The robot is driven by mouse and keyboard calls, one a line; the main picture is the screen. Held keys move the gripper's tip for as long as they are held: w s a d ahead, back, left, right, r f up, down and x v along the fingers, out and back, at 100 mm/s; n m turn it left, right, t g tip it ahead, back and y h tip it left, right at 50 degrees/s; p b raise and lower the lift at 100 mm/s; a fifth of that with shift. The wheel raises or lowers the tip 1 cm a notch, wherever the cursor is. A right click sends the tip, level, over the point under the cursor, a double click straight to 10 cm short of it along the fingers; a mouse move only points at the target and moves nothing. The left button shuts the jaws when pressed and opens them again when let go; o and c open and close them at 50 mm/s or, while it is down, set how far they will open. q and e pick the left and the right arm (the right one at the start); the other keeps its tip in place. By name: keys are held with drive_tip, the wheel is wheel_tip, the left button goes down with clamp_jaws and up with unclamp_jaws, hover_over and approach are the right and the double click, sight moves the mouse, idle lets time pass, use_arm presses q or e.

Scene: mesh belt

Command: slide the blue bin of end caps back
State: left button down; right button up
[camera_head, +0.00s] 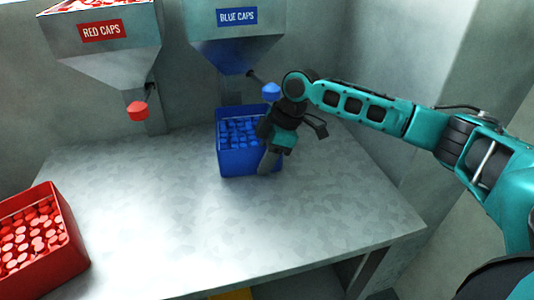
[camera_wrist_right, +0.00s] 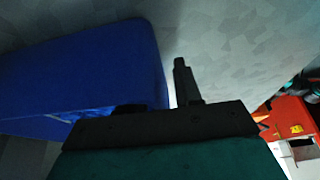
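The blue bin (camera_head: 234,162) of blue end caps stands on the metal table under the blue caps hopper. My right gripper (camera_head: 268,160) points down at the bin's right front corner and covers part of it. In the right wrist view the blue bin (camera_wrist_right: 85,75) fills the left side. One dark finger (camera_wrist_right: 185,82) stands just right of the bin, with a thin bright gap between. The other finger is mostly hidden; only a dark stub shows against the blue. The fingers look apart. My left gripper is out of view.
A red bin (camera_head: 75,265) of red caps stands at the table's front left. The red hopper (camera_head: 110,55) and blue hopper (camera_head: 235,45) hang at the back, each with a coloured knob below. The table's middle (camera_head: 160,200) is clear. Walls close off the back and right.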

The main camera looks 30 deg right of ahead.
clamp_jaws()
idle(0.3)
idle(0.3)
